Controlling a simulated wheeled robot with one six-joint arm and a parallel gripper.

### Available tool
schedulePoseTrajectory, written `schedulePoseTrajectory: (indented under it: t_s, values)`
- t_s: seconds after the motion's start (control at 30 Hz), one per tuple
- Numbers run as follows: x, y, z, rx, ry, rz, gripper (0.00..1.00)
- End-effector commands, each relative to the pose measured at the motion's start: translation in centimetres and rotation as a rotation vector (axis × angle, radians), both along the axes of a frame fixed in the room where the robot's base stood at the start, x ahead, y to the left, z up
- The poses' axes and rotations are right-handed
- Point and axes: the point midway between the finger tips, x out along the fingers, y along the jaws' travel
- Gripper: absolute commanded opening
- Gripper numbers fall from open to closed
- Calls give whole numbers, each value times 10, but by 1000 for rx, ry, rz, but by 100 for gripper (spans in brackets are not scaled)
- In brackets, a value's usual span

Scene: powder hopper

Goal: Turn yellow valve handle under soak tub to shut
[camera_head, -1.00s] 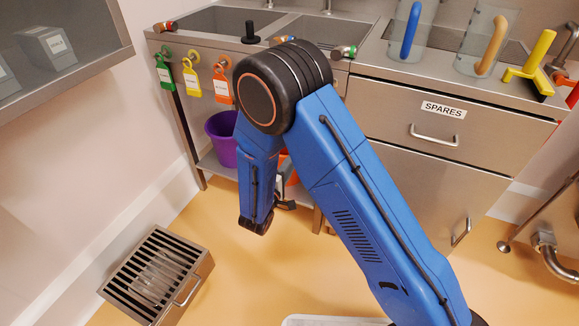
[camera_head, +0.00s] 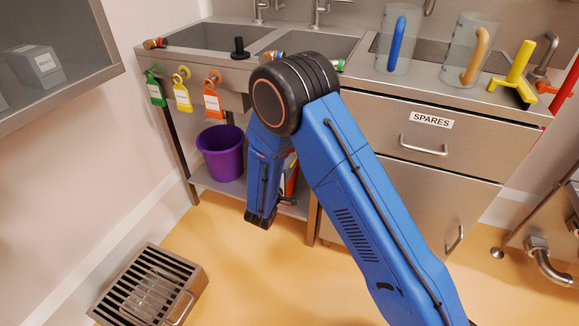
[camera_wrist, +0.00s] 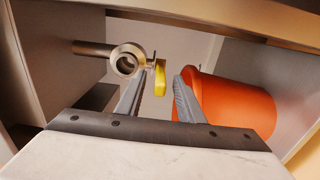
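The yellow valve handle (camera_wrist: 160,77) shows in the wrist view as a short flat piece beside a metal valve body with a round open end (camera_wrist: 127,62). The open fingers of my gripper (camera_wrist: 159,92) point toward it, one to each side in the picture. The handle appears between or just beyond the fingertips; I cannot tell which, and I see no clear contact. In the head view, the sink unit (camera_head: 210,35) has two basins; neither is marked as the soak tub. My blue arm hides the valve and most of the gripper there.
An orange bucket (camera_wrist: 236,103) stands close to the right finger. A purple bucket (camera_head: 220,153) is on the lower shelf. Green (camera_head: 155,91), yellow (camera_head: 182,96) and orange (camera_head: 212,103) tags hang on the front. A slatted metal box (camera_head: 150,290) is on the floor at left.

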Motion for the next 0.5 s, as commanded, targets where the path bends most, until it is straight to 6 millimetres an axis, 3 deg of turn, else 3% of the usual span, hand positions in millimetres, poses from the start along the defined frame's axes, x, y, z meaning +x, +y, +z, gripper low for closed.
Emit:
schedulePoseTrajectory:
  t_s: [0.07, 0.2, 0.23, 0.5]
  values:
    - [0, 0, 0, 0, 0, 0, 34]
    - [0, 0, 0, 0, 0, 0, 3]
    - [0, 0, 0, 0, 0, 0, 0]
    - [2, 4, 0, 0, 0, 0, 0]
